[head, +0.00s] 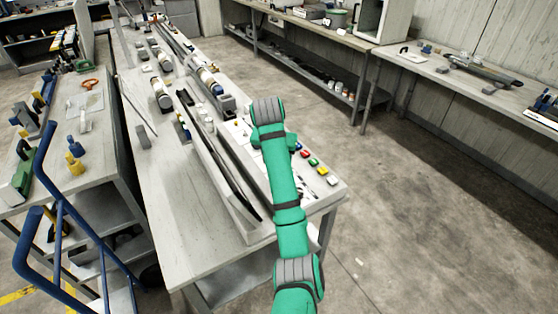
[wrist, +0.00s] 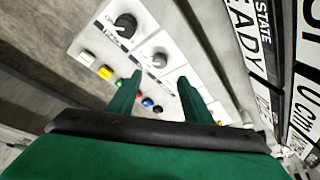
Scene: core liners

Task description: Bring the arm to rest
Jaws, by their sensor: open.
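My green arm (head: 285,190) reaches up and away over the right side of the long workbench (head: 185,235) in the head view. Its grey-banded joint (head: 268,112) is the farthest part that shows, and my gripper is hidden there. In the wrist view my gripper (wrist: 159,80) has two green fingers standing apart with nothing between them. Behind the fingers is a white control panel (wrist: 100,45) with dark knobs (wrist: 125,25) and a row of coloured buttons (wrist: 105,72). I cannot tell how far the fingertips are from the panel.
Coloured buttons (head: 313,161) show beside my arm in the head view. Long troughs (head: 215,165) and cylindrical parts fill the bench left of my arm. A blue rail (head: 75,215) stands at lower left. The floor (head: 430,200) on the right is clear. Lettered signs (wrist: 245,35) border the wrist view.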

